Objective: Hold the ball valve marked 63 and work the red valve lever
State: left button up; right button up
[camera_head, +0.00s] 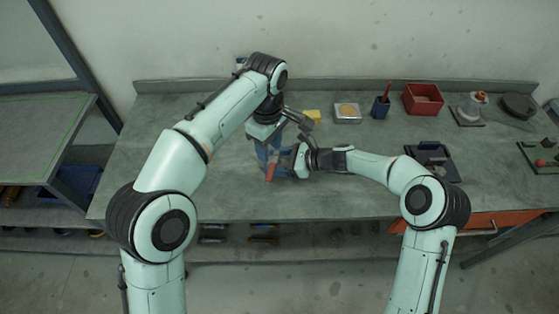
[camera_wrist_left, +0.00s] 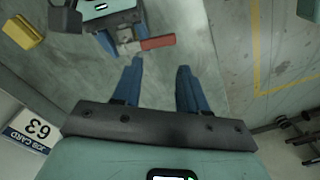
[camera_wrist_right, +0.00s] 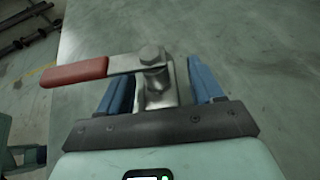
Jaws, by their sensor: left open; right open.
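The metal ball valve (camera_wrist_right: 157,90) stands between the blue fingers of my right gripper (camera_wrist_right: 160,72). These fingers are open on either side of it; contact is not clear. Its red lever (camera_wrist_right: 75,72) points left in the right wrist view; it also shows in the head view (camera_head: 270,171) and the left wrist view (camera_wrist_left: 157,43). My left gripper (camera_wrist_left: 160,68) is open and empty, with the valve and lever beyond its fingertips. In the head view the grippers largely hide the valve body. A job card marked 63 (camera_wrist_left: 35,130) shows in the left wrist view.
The bench front is mostly clear.

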aim_at(268, 177)
jog(key=shift+c, duration=0.3)
